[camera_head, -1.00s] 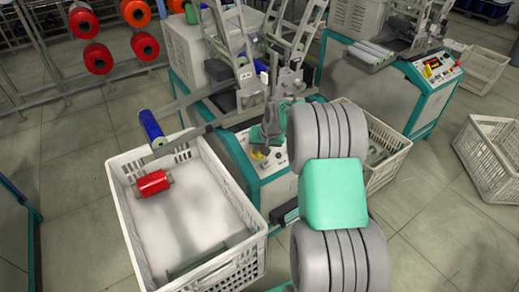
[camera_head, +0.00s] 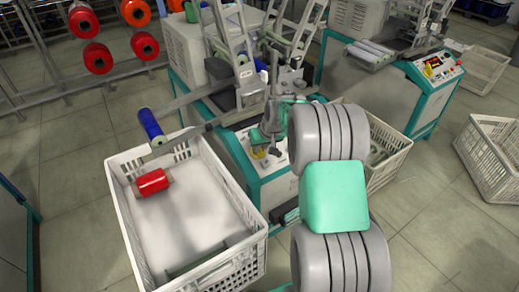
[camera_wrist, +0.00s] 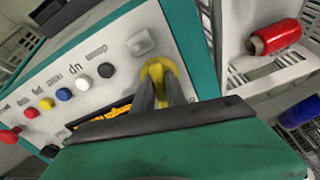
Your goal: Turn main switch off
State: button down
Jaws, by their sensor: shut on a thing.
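The main switch appears to be the yellow knob (camera_wrist: 153,70) at the end of the white control panel in the wrist view. The panel (camera_wrist: 110,62) also carries a row of coloured buttons. My gripper (camera_wrist: 168,95) is at the knob, its grey fingers shut on it and hiding part of it. In the head view my gripper (camera_head: 262,148) is at the panel (camera_head: 282,160) of the middle winding machine. My arm hides part of that machine, and the knob's exact angle cannot be told.
A white crate (camera_head: 128,222) with a red bobbin (camera_head: 152,182) stands left of the machine. A blue bobbin (camera_head: 151,126) sits on a rod above its rim. Another crate (camera_head: 392,160) is right of the machine, close to my arm. Open floor lies left.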

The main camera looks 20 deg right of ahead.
jog(key=n+b, duration=0.1)
jog(key=n, duration=0.3)
jog(key=shift+n+b, duration=0.95)
jog(key=shift+n, duration=1.25)
jog(key=c, duration=1.4)
grip_release()
jog(key=shift+a, duration=0.1)
jog(key=shift+o, duration=0.2)
jog(key=p+v, duration=0.1)
jog(key=v, duration=0.6)
jog(key=shift+s+r, duration=0.15)
jog(key=shift+r, duration=0.25)
